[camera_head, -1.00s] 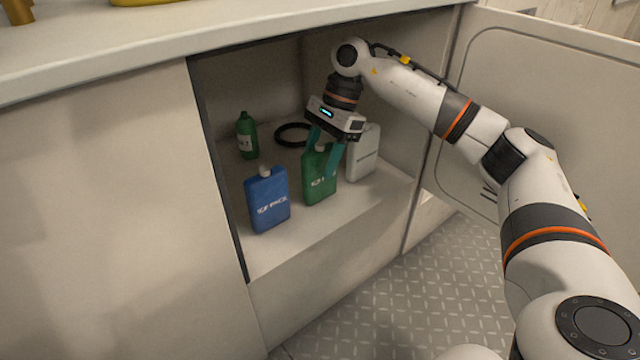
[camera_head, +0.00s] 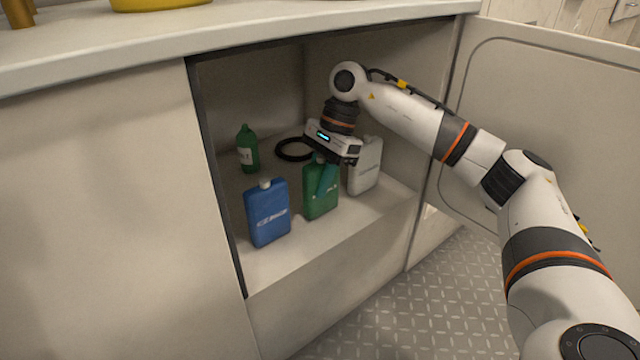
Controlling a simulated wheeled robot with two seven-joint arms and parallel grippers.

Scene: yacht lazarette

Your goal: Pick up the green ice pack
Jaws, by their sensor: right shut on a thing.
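The green ice pack (camera_head: 316,204) stands upright on the cupboard floor (camera_head: 275,268), between a blue pack (camera_head: 267,214) and a white pack (camera_head: 366,168). It is a flat rectangular bottle shape with pale lettering. The far finger and most of the cap are hidden. The pack's base appears to rest on the floor. My left gripper is not in view.
The countertop (camera_head: 250,32) overhangs the opening. The open door (camera_head: 560,100) stands at the right. Bare floor lies in front of the packs.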

